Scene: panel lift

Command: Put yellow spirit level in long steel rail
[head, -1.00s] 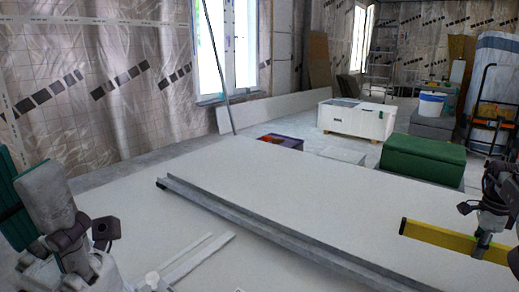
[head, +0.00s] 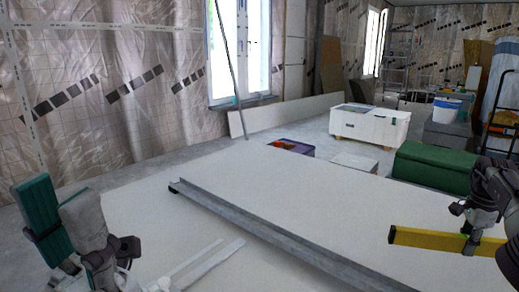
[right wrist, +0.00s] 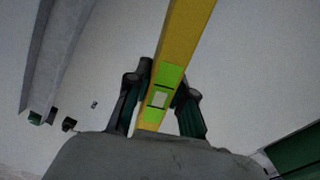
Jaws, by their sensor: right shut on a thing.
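The yellow spirit level (head: 430,238) is a long bar with a dark end cap. My right gripper (head: 470,236) is shut on it and holds it to the right of the rail, apart from it. In the right wrist view, the level (right wrist: 185,40) passes between the two fingers, with its green vial window between them. The long steel rail (head: 270,236) is a grey channel lying diagonally on the white panel; it also shows in the right wrist view (right wrist: 50,60). My left gripper (head: 85,240) is at the lower left, away from both; its finger opening is unclear.
The white panel (head: 330,200) is broad and mostly clear. Thin pale strips (head: 205,265) lie left of the rail. Beyond it stand a green box (head: 430,166), a white chest (head: 368,125) and a purple bin (head: 291,147).

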